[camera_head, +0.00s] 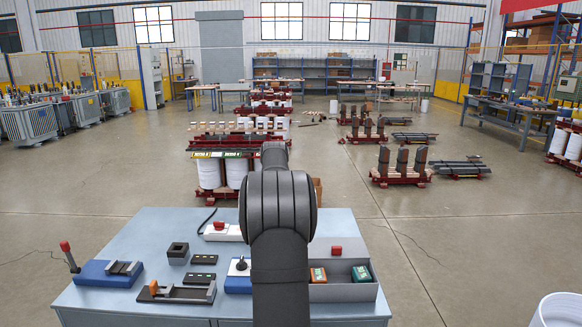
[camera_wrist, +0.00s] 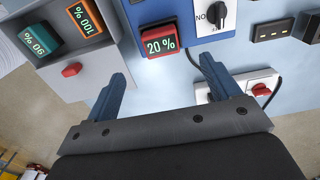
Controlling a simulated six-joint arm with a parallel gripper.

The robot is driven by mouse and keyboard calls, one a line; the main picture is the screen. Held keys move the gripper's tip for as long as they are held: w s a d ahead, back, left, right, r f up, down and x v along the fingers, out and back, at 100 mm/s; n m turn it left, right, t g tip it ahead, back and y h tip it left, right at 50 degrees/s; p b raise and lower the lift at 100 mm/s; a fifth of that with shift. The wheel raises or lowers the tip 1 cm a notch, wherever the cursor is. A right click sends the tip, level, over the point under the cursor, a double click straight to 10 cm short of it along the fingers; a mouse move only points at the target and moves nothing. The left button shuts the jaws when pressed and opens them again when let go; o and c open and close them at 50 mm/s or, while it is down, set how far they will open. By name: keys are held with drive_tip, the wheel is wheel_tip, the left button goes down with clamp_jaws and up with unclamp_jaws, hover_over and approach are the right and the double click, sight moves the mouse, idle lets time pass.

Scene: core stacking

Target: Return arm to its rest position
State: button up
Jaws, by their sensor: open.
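My gripper (camera_wrist: 164,70) shows in the wrist view with its two blue fingers spread apart and nothing between them. A red block reading "20 %" (camera_wrist: 160,42) sits at the edge of a blue unit (camera_wrist: 177,12), beyond the gap between the fingertips. The fingers appear clear of it. In the head view my dark arm rises in front of the work table (camera_head: 150,228), and it hides the gripper and the "20 %" block.
A grey bin (camera_head: 342,292) right of my arm holds blocks reading "90 %" (camera_wrist: 40,40) and "100 %" (camera_wrist: 86,18). A white box with a red button (camera_head: 222,230) stands behind. Black fixtures (camera_head: 178,252) and a blue base (camera_head: 95,274) lie left. Open floor surrounds the table.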

wheel_tip(320, 180, down, 12)
drive_tip(key=shift+f, duration=0.2)
wheel_tip(320, 180, up, 8)
drive_tip(key=shift+f, duration=0.25)
drive_tip(key=shift+r, duration=0.6)
idle(0.5)
